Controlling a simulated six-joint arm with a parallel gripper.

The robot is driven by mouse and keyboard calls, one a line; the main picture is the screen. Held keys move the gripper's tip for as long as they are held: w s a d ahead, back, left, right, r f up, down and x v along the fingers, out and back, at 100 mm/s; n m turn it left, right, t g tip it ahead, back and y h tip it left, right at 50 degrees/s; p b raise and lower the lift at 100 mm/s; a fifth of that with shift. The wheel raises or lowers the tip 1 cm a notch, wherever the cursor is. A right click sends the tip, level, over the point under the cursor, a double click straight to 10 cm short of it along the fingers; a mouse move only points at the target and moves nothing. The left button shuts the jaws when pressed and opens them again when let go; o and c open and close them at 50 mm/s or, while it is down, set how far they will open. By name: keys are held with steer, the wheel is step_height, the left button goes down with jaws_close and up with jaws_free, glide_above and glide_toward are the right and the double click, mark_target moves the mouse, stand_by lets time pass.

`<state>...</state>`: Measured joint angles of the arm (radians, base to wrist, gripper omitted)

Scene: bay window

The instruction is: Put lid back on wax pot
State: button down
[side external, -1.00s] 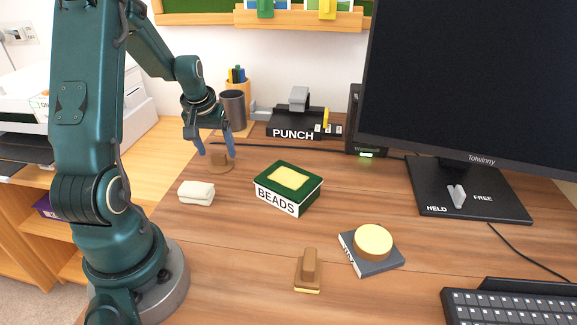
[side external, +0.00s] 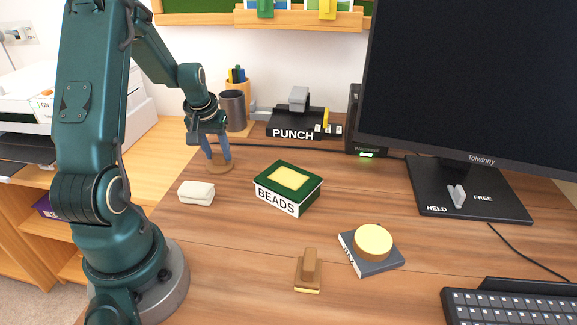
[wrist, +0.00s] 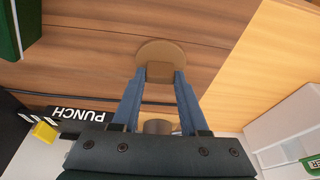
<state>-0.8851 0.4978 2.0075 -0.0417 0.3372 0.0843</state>
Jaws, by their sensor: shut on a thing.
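The lid (side external: 219,168) is a flat brown disc with a block-shaped knob, on the far left of the desk. My gripper (side external: 218,159) points down and is shut on the knob, one blue finger on each side. In the wrist view, the lid (wrist: 160,49) shows beyond the fingertips, and my gripper (wrist: 160,75) hides part of the knob's sides. The lid looks to be at desk level. A round, pale yellow-topped thing, likely the wax pot (side external: 373,240), sits on a grey book at the front right, well away from my gripper.
The green BEADS box (side external: 288,187) stands between the lid and the grey book (side external: 387,262). A white block (side external: 196,193) and a brown-handled tool (side external: 308,270) lie nearby. The grey cup (side external: 233,110) and PUNCH stand (side external: 300,128) are behind. The monitor (side external: 470,90) is right.

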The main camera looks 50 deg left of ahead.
mark_target(218, 154)
step_height(218, 154, up, 10)
steer(key=w+d+r+m+t+h, duration=0.1)
steer(key=w+d+m, duration=0.2)
steer(key=w+d, duration=0.45)
steer(key=w+d+m+h, duration=0.1)
steer(key=w+d+m, duration=0.3)
steer(key=d, duration=0.6)
steer(key=s+d+m+h, duration=0.15)
steer(key=d+m, duration=0.55)
steer(key=d, duration=1.4)
steer(key=shift+s+f+x, duration=0.1)
steer(key=shift+s+x, duration=0.15)
steer(key=shift+x, duration=0.8)
steer(key=shift+s+f+x, duration=0.1)
steer(key=shift+s+x, duration=0.15)
steer(key=shift+x, duration=0.85)
steer(key=shift+s+x, duration=0.25)
steer(key=shift+x, duration=0.8)
steer(key=shift+a+f, duration=0.1)
steer(key=shift+f, duration=0.1)
